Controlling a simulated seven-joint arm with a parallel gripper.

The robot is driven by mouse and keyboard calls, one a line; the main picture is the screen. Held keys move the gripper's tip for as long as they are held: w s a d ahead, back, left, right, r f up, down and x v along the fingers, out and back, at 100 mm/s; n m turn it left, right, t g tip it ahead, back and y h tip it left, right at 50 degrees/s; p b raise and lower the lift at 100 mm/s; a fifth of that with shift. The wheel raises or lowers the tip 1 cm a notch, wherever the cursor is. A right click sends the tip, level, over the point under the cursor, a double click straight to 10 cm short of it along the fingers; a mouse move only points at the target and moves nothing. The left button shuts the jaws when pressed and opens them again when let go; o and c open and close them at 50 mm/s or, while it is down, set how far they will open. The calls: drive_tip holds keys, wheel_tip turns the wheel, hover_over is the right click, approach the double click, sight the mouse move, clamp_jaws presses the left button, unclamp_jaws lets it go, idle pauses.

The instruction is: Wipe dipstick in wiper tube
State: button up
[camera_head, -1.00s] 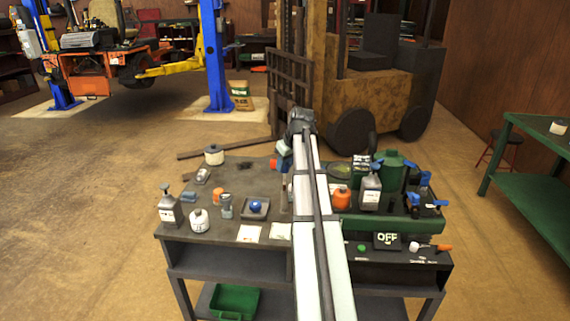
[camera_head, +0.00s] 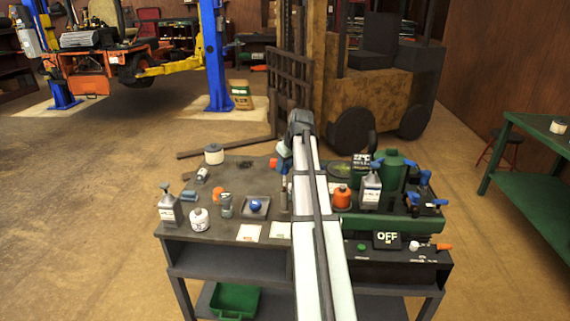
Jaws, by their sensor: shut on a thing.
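My arm crosses the middle of the workbench (camera_head: 240,165), and its wrist hangs down on the left of the white arm link. My gripper (camera_head: 285,193) is low over the bench there, shut and partly hidden by the arm. What it holds is too small to make out clearly; it may be the dipstick. A thin upright grey piece shows at the gripper, and I cannot tell whether it is dipstick or wiper tube. A small grey metal cup (camera_head: 227,207) stands left of the gripper.
A dark tray (camera_head: 246,213) with a blue knob lies left of the gripper. Spray bottles (camera_head: 169,211) (camera_head: 371,191), a white canister (camera_head: 200,220), a lidded jar (camera_head: 213,155) and an orange container (camera_head: 341,196) stand around. Green machinery (camera_head: 391,225) fills the right side.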

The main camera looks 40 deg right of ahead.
sight(287, 172)
drive_tip(key=shift+f, duration=1.15)
drive_tip(key=shift+f, duration=0.15)
drive_tip(key=shift+f, duration=1.35)
drive_tip(key=shift+f, duration=0.15)
drive_tip(key=shift+f, duration=1.15)
drive_tip(key=shift+r, duration=0.1)
drive_tip(key=shift+r, duration=5.15)
